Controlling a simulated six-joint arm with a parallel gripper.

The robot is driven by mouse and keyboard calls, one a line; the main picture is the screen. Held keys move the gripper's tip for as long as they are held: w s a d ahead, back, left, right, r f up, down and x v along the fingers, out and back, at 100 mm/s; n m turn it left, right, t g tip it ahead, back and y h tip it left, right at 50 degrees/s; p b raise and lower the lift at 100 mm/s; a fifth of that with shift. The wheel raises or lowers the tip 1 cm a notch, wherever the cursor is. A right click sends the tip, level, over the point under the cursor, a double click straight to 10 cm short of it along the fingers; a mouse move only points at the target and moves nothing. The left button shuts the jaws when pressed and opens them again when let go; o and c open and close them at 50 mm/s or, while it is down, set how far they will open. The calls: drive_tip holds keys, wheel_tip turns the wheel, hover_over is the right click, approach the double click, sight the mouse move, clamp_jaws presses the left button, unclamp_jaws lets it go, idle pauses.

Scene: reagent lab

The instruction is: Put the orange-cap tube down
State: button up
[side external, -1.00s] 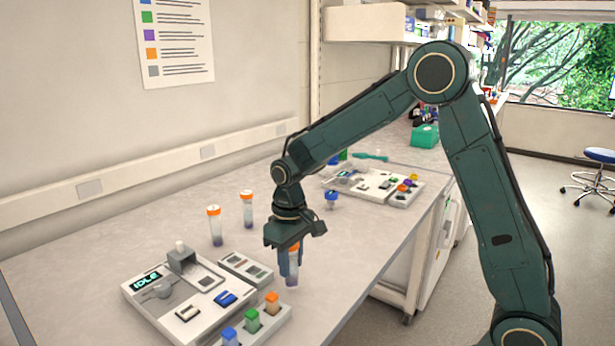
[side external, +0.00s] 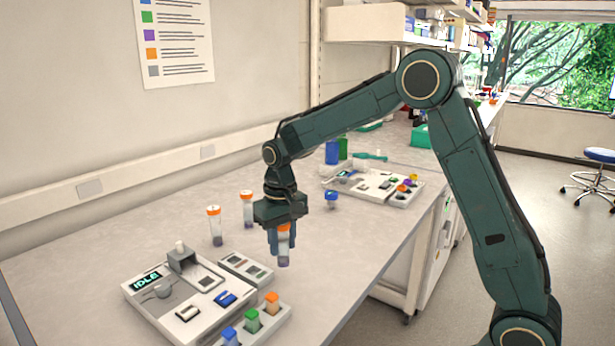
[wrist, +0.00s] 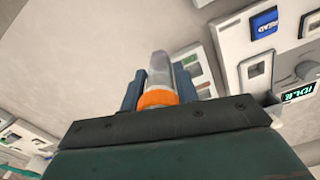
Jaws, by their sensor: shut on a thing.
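My gripper (side external: 282,236) is shut on an orange-cap tube (side external: 283,252), just below the cap area. The tube hangs roughly upright, with dark contents at its lower end; whether its bottom touches the bench is hard to tell. In the wrist view the orange cap and clear body of the held tube (wrist: 158,82) show between my two fingers. Two other orange-cap tubes stand upright on the bench to the left: a nearer one (side external: 215,228) and a farther one (side external: 247,210), close to my gripper.
A device with an IDLE display (side external: 170,300) sits at the front left. Beside it is a rack of blue, green and orange blocks (side external: 280,318). A second device (side external: 365,185) and a small blue-topped item (side external: 331,199) stand farther back. Bare bench (side external: 335,240) lies right of the tube.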

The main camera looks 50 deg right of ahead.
drive_tip(key=w+d+r+m, duration=0.4)
drive_tip(key=d+r+m, duration=0.3)
drive_tip(key=r+m, duration=0.1)
drive_tip(key=w+d+r+m, duration=0.5)
drive_tip(key=d+r+m, duration=0.2)
drive_tip(key=m, duration=0.3)
drive_tip(key=shift+w+d+r+m, duration=0.15)
drive_tip(key=shift+w+r+m, duration=0.15)
drive_tip(key=shift+r+m, duration=0.1)
wheel_tip(320, 180, down, 16)
idle(0.6)
drive_tip(key=shift+f, duration=1.8)
drive_tip(key=shift+f, duration=0.15)
